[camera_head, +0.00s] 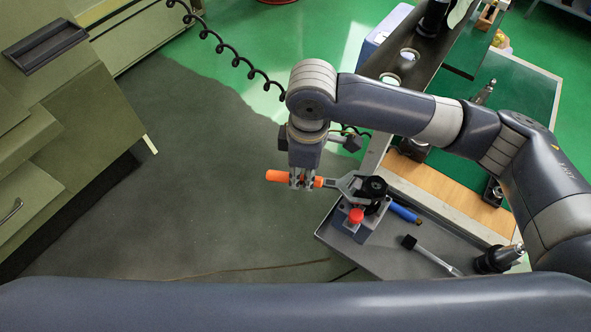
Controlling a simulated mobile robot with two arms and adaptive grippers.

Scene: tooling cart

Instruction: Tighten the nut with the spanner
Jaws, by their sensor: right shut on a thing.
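My right gripper (304,184) is shut on the orange handle of the spanner (278,176) and holds it roughly level. The spanner's grey jaw end points right and lies at the black nut (374,186). From this angle I cannot tell whether the jaw is fully seated around the nut. The nut sits on top of a blue-grey fixture (345,226) with a red knob on its front, at the left end of the cart. My left gripper is out of view.
The cart's grey tray (395,262) holds a screwdriver with a blue handle (405,213) and a black-headed mallet (432,256). A coiled black cable (238,62) hangs behind my right gripper. Green cabinets (60,140) stand at the left. Open floor lies between them.

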